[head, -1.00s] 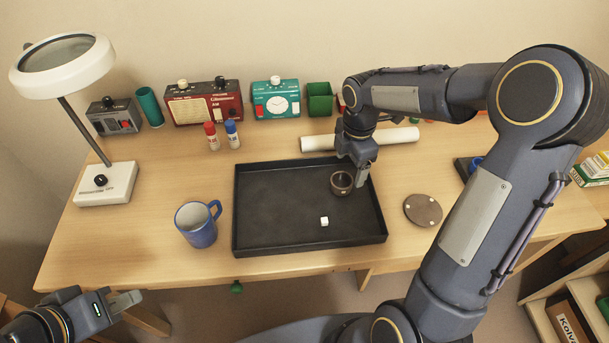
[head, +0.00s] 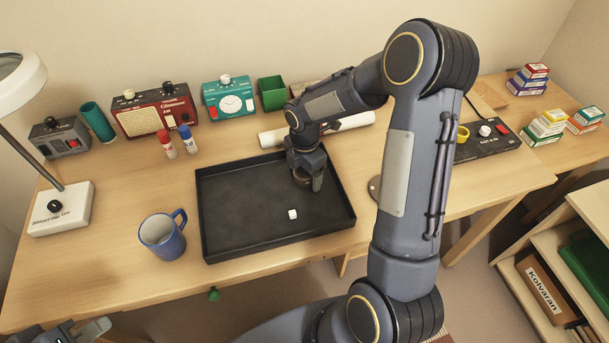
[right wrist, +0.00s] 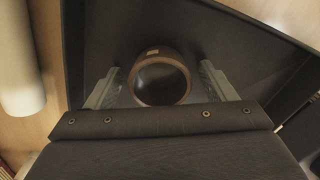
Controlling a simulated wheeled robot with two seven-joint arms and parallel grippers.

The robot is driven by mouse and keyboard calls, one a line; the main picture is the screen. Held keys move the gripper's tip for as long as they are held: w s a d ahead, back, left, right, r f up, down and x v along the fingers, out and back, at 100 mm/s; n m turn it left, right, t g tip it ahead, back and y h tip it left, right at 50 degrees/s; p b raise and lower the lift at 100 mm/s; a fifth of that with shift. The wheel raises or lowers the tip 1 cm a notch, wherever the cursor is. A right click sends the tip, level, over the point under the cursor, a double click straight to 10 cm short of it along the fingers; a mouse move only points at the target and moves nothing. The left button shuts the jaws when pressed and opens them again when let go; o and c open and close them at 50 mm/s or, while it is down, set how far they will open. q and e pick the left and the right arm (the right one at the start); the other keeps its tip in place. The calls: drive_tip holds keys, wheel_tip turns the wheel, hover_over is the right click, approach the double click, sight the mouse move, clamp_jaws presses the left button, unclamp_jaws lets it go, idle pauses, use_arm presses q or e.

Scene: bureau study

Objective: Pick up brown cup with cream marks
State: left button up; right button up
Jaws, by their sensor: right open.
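The brown cup (right wrist: 160,80) stands in the black tray (head: 228,235), seen from above in the right wrist view. One small cream mark shows on its far side. My right gripper (head: 306,184) is open over the tray's right part, pointing down. In the right wrist view its two fingers (right wrist: 160,72) lie left and right of the cup, with a gap on each side. In the head view the gripper mostly hides the cup. My left gripper (head: 85,332) is partly cut off at the bottom left, away from the tray; its jaws are unclear.
A white die (head: 292,214) lies in the tray. A blue mug (head: 162,236) stands left of it. A white roll (head: 345,124) lies behind the tray. A lamp (head: 62,208), radios and glue sticks stand at the left and back.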

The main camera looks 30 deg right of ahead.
drive_tip(key=c, duration=1.1)
drive_tip(key=shift+o, duration=0.2)
drive_tip(key=shift+r, duration=0.1)
